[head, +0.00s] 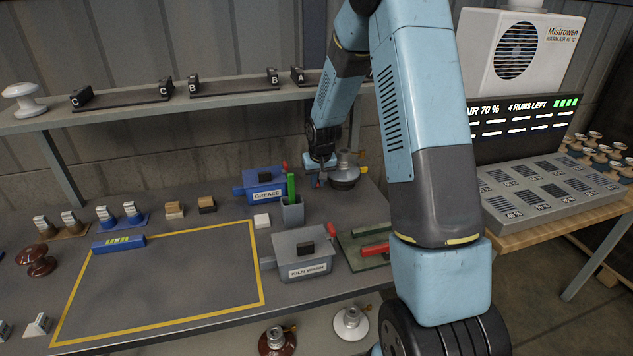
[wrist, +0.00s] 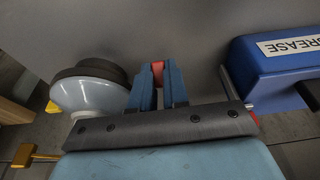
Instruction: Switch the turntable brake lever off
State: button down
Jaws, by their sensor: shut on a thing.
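My gripper (head: 318,181) is at the back of the bench, between the blue GREASE box and a round grey piece (head: 345,176) with a yellow knob. In the wrist view, the blue jaws of my gripper (wrist: 158,84) are shut on a small red piece (wrist: 157,71), which looks like the tip of the brake lever. The rest of that piece is hidden, so I cannot tell its position. The round piece (wrist: 88,88) stands left of the jaws in the wrist view, apart from them.
The GREASE box (head: 264,185) is close beside my gripper and shows at right in the wrist view (wrist: 285,58). A grey cup (head: 292,213) with a green stick, a grey lidded box (head: 303,262) and a green plate with a red handle (head: 376,249) stand nearer. The yellow-outlined area (head: 170,285) is mostly clear.

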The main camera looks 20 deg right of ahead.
jog(key=c, duration=1.1)
grip_release()
jog(key=shift+r, duration=0.1)
jog(key=shift+r, duration=0.3)
jog(key=shift+v, duration=1.05)
jog(key=s, duration=1.2)
jog(key=shift+s, duration=0.15)
